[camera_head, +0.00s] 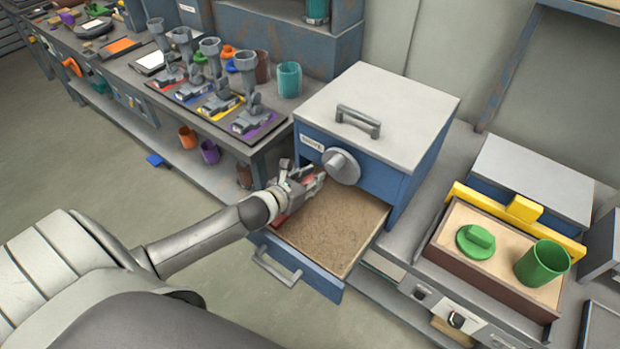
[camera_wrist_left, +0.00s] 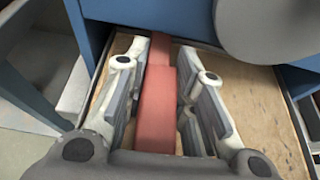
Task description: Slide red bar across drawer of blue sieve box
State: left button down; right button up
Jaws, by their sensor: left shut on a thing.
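The blue sieve box (camera_head: 387,176) has a grey lid and a round grey knob (camera_head: 341,166) on its front. Its drawer (camera_head: 303,270) is pulled out, with a sandy bed inside. The red bar (camera_wrist_left: 157,103) lies at the left side of the drawer in the head view, mostly hidden there by my left gripper (camera_head: 308,182). The bar's far end points toward the box front. My right gripper is not in view.
A grey handle (camera_head: 276,266) sticks out from the drawer front. To the right, a tray (camera_head: 490,277) holds a green lid (camera_head: 475,241) and a green cup (camera_head: 542,263). Several grey grinders stand on coloured mats on the left bench. The drawer's right part is clear.

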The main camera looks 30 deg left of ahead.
pick_arm(q)
jog(key=d+p, duration=0.1)
jog(key=d, duration=0.5)
jog(key=s+d, duration=0.1)
jog(key=d, duration=0.4)
jog(key=d+p, duration=0.1)
jog(key=d, duration=0.5)
jog(key=shift+s+d+r+p, duration=0.1)
jog(key=shift+s+d+p, duration=0.05)
jog(key=shift+d+p, duration=0.2)
jog(key=shift+s+d, duration=0.1)
jog(key=shift+d, duration=0.45)
jog(key=c, duration=1.2)
grip_release()
jog(key=shift+d, duration=0.15)
jog(key=shift+s, duration=0.1)
jog(key=v, duration=1.1)
jog(key=shift+s, duration=0.4)
